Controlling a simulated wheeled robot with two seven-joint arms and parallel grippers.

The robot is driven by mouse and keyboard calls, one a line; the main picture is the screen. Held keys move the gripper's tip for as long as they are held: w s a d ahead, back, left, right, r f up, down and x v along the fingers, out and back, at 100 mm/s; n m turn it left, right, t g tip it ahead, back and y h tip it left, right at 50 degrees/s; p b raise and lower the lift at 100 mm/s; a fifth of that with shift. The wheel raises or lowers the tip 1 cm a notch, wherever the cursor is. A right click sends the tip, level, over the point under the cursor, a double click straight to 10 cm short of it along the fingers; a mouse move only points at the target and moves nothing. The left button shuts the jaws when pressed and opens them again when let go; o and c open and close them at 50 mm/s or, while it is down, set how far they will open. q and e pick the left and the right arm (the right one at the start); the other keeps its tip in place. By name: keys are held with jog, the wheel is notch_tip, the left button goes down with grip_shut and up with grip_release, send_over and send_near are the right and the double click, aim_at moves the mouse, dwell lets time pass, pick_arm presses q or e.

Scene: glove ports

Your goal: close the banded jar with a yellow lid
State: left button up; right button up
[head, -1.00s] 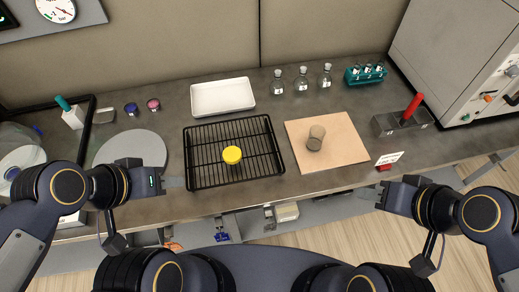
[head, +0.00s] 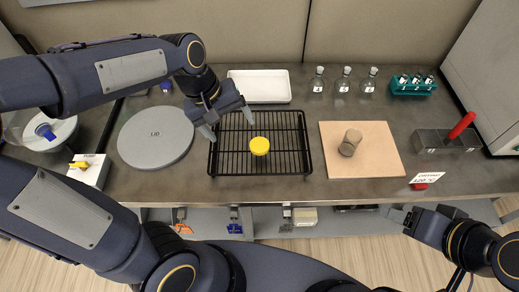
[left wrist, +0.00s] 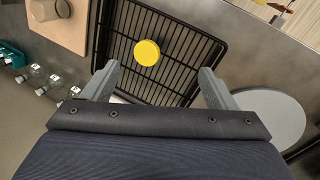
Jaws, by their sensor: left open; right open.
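The yellow lid (head: 259,146) rests on the black wire rack (head: 290,165); it also shows in the left wrist view (left wrist: 147,52). A grey-brown jar (head: 350,142) is on the tan board (head: 380,160) right of the rack; I cannot clearly make out its band. My left gripper (head: 229,122) is open and empty above the rack's left part, up and left of the lid. In the left wrist view, its spread fingers (left wrist: 158,72) frame the lid, beyond the tips. My right gripper (head: 392,216) is open and empty near the table's front edge, low right of the board.
A white tray (head: 260,86) stands behind the rack, and a grey disc (head: 155,136) lies left of it. Glass bottles (head: 343,80) and a teal holder (head: 412,85) stand at the back right. A metal box with a red handle (head: 447,141) is at right.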

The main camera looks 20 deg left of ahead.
aim_at(259, 144)
pick_arm(q)
jog(key=w+d+f+n+y, duration=0.1)
jog(key=w+d+f, duration=0.1)
jog(key=w+d+f+g+y+b, duration=0.1)
jog(key=w+f, duration=0.2)
jog(key=w+d+f+n+y+b, duration=0.1)
jog(key=w+d+f, duration=0.1)
jog(key=w+f, duration=0.1)
jog(key=shift+d+f+n, duration=0.2)
jog(key=shift+d+n, duration=0.1)
pick_arm(e)
notch_tip(259, 144, down, 3)
jog(key=shift+r, duration=0.1)
pick_arm(q)
jog(key=shift+f, duration=1.25)
jog(key=f, duration=0.5)
jog(key=shift+w+a+f, duration=0.1)
jog(key=shift+w+a, duration=0.05)
jog(key=shift+a, duration=0.1)
pick_arm(e)
jog(key=shift+r, duration=0.2)
pick_arm(q)
jog(key=shift+c, duration=0.4)
jog(key=c, duration=1)
